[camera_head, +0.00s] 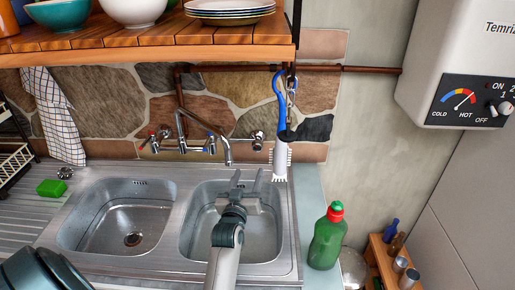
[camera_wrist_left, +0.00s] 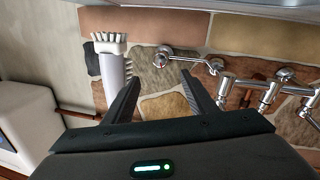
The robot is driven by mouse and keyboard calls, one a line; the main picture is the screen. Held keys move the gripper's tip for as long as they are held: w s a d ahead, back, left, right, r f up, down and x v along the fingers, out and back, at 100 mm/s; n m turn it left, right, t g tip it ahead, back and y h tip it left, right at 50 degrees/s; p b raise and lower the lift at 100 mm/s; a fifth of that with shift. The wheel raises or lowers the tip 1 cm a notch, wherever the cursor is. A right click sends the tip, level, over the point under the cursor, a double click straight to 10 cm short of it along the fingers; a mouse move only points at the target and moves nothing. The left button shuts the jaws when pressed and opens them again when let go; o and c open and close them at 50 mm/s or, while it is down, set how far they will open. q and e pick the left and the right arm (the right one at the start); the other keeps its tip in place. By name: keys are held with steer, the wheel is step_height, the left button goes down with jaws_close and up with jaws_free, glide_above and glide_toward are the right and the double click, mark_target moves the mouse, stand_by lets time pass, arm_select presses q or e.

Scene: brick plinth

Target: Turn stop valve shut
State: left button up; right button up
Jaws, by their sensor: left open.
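The stop valve (camera_head: 258,139) is a small chrome fitting on the stone wall, just right of the mixer tap (camera_head: 185,145) and left of the hanging brush. My right gripper is in neither view.
A wooden shelf (camera_head: 150,40) with bowls and plates overhangs the sink. A green bottle (camera_head: 327,240) stands at right. A water heater (camera_head: 460,70) hangs upper right.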

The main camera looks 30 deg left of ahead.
mark_target(257, 149)
arm_select(q)
steer(key=p+x, duration=0.4)
steer(key=x, duration=1.2)
steer(key=shift+c, duration=0.7)
steer(key=c, duration=0.8)
